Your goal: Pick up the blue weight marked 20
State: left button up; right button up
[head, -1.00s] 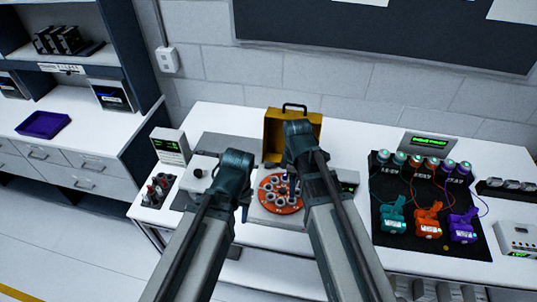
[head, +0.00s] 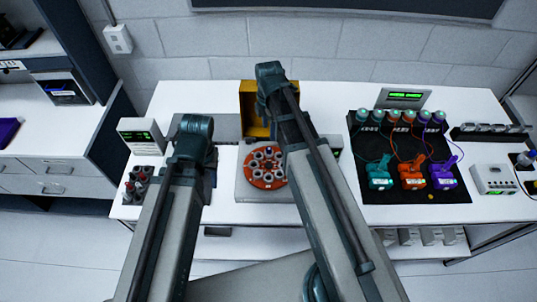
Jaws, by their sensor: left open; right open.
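I cannot make out a blue weight marked 20 in the head view. The weight may be hidden or too small to tell. My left arm reaches up over the left part of the bench, and its dark joint stands left of the orange round tray (head: 262,182). My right arm reaches further up, past the tray's right side and in front of the yellow box (head: 249,94). The fingers of both grippers are hidden behind my own arm links. I see nothing held.
A black mat (head: 443,194) with teal, orange and purple devices and wires lies right of my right arm. A grey box (head: 496,179) and a dark rack (head: 470,133) stand further right. A small display unit (head: 141,135) stands at the left. The white bench has bare room at its front.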

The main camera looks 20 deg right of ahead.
jog(key=b, duration=0.4)
send_over(269, 149)
notch_tip(269, 149, down, 5)
jog(key=shift+w+f, duration=0.1)
jog(key=shift+w, duration=0.05)
notch_tip(269, 149, down, 5)
jog(key=b, duration=0.5)
jog(key=shift+f, duration=0.15)
grip_shut()
